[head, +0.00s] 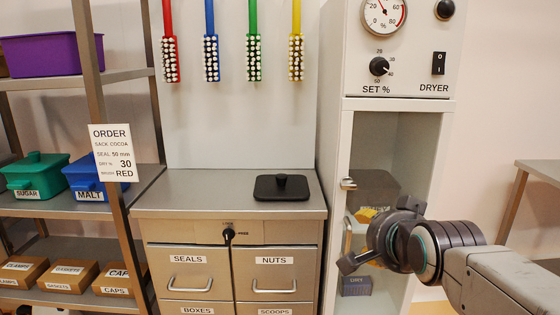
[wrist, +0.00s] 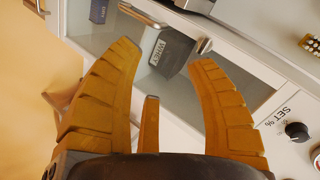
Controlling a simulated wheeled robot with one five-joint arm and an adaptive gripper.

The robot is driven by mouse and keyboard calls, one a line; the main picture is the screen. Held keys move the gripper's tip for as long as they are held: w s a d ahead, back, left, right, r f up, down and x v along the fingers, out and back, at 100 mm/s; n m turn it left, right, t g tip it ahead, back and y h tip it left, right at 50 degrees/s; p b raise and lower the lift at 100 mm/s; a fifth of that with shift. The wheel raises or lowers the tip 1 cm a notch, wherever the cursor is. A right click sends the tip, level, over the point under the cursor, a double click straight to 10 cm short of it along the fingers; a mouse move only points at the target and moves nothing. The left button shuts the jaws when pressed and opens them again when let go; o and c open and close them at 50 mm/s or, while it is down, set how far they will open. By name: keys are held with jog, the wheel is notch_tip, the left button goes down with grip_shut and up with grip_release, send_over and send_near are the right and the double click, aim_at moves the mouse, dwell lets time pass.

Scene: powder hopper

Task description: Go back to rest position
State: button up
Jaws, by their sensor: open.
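My gripper (head: 357,238) is in front of the dryer cabinet (head: 398,104) at the right of the head view, reaching in from the lower right. In the wrist view its orange-brown fingers (wrist: 163,55) are spread apart with nothing between them. Beyond the fingers are the dryer's glass front and a grey labelled box (wrist: 172,52) behind it. A dark box (head: 357,285) shows low in the dryer in the head view. My arm and gripper hide part of the dryer's front.
A steel counter (head: 190,190) with drawers stands left of the dryer, with a black lidded plate (head: 282,188) on top. Shelves with bins and an order card (head: 113,153) are at left. Several coloured brushes hang above. A metal table (head: 540,170) is at far right.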

jog(key=s+r+n+g+p, duration=0.2)
jog(key=s+n+g+p, duration=0.2)
jog(key=s+p, duration=0.6)
jog(key=s+r+n+g+p, duration=0.3)
jog(key=s+n+p, duration=0.3)
jog(key=s+p, duration=0.4)
jog(key=s+g, duration=0.1)
jog(key=s, duration=0.2)
jog(key=shift+r+n+g, duration=0.2)
jog(key=shift+n+g, duration=0.1)
jog(key=shift+f, duration=0.1)
